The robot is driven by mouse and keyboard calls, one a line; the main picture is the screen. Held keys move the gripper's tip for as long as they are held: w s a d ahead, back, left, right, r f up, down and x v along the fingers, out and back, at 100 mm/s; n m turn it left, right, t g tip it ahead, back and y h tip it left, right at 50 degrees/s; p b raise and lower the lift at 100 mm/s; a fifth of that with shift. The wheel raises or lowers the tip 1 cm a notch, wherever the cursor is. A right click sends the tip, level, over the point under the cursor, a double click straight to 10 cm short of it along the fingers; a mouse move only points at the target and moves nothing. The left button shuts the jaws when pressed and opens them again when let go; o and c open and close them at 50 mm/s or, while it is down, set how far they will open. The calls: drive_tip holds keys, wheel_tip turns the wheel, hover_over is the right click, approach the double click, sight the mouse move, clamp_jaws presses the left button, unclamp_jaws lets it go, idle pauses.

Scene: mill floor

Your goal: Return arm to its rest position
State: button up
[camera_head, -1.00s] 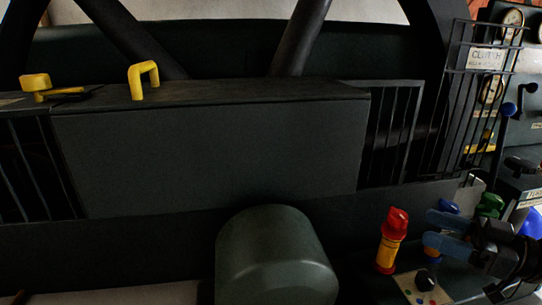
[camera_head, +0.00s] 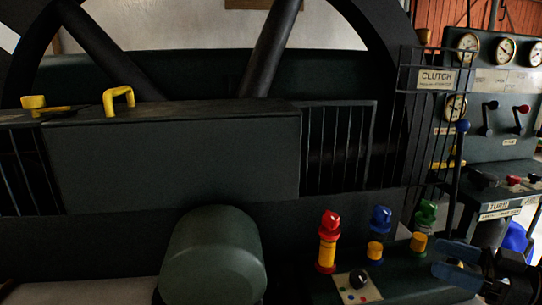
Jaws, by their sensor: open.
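My gripper (camera_head: 452,264) shows at the lower right of the head view, with blue-grey fingers pointing left and a dark body behind. It is open, and I see nothing between its fingers. It is right of a dark control ledge (camera_head: 400,285) with a red-topped yellow knob (camera_head: 328,240), a blue-topped one (camera_head: 379,232) and a green-topped one (camera_head: 423,226). I cannot tell how far it is above the ledge. Most of my arm is out of view.
A dark cover (camera_head: 170,165) with yellow handles (camera_head: 118,101) stands before a large spoked wheel (camera_head: 270,50). A rounded green housing (camera_head: 212,260) is in front. A barred guard (camera_head: 340,145), a CLUTCH sign (camera_head: 437,78), a blue-knobbed lever (camera_head: 458,160) and a gauge panel (camera_head: 505,90) are right.

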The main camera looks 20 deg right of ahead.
wheel_tip(320, 180, down, 11)
drive_tip(key=s+a+m+g+h+p, duration=0.1)
drive_tip(key=s+a+m+g+h, duration=0.15)
drive_tip(key=m+h, duration=0.3)
drive_tip(key=s+a+f+g+h+p, duration=0.1)
drive_tip(key=s+a+f+g+h, duration=0.1)
drive_tip(key=s+a+f+h, duration=0.4)
drive_tip(key=s+a+r+t+y+p, duration=0.2)
drive_tip(key=s+a+r+t+y, duration=0.1)
drive_tip(key=s+a+r, duration=1.1)
drive_tip(key=shift+s+a+r+t, duration=0.15)
drive_tip(key=shift+s+a+t, duration=0.2)
drive_tip(key=shift+a, duration=0.8)
